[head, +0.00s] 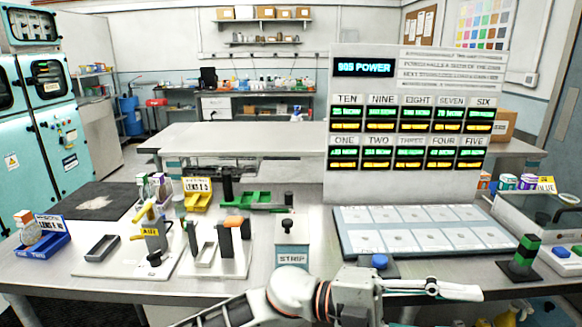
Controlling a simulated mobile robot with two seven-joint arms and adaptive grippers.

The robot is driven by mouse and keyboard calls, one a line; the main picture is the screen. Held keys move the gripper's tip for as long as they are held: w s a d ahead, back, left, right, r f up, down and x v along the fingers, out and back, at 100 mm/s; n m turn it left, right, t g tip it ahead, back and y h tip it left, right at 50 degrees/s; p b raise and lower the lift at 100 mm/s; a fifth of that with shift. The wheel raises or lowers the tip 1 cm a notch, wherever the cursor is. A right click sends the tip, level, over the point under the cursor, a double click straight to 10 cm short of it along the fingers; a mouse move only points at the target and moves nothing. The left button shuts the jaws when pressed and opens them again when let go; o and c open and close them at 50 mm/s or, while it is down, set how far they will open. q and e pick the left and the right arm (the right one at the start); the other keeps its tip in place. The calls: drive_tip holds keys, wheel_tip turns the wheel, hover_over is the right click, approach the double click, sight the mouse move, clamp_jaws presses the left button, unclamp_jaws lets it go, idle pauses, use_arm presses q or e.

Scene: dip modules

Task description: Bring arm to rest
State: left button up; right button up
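One arm of mine comes in from the lower left along the bottom of the head view. Its gripper, my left gripper (462,291), points right in front of the table's (130,282) front edge. It is seen from the side, and I see nothing held in it. The gap between its fingers cannot be made out. My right gripper is not in view.
Close behind the gripper are a white-celled tray (425,229), a STRIP block (292,252) and a green-black block (525,252). Stands with tools (152,240) fill the table's left. A display board (408,125) stands behind.

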use_arm(q)
drive_tip(key=w+a+f+n+t+h, duration=0.35)
drive_tip(key=w+a+n+t, duration=0.5)
drive_tip(key=n+t, duration=0.6)
drive_tip(key=w+a+f+n+t+y, duration=0.3)
drive_tip(key=a+f+n+t+y, duration=0.2)
drive_tip(key=a+f+n, duration=0.15)
drive_tip(key=w+a+f+n+t+y, duration=0.4)
drive_tip(key=a+f+n+t+y, duration=0.1)
drive_tip(key=f, duration=0.3)
drive_tip(key=s+a+f+n+g+y, duration=0.2)
drive_tip(key=s+a+f+y, duration=0.1)
drive_tip(key=s+a+f, duration=0.2)
drive_tip(key=s+a+f+n+g+y, duration=0.2)
drive_tip(key=s+a+f, duration=0.4)
drive_tip(key=a+f, duration=0.4)
drive_tip(key=s+a+f+n+g+y, duration=0.2)
drive_tip(key=s+a+f, duration=0.4)
drive_tip(key=f, duration=0.6)
drive_tip(key=a+n+y, duration=0.1)
drive_tip(key=y, duration=0.1)
drive_tip(key=shift+a+f+y, duration=0.3)
drive_tip(key=shift+a+y, duration=0.05)
drive_tip(key=shift+c, duration=0.3)
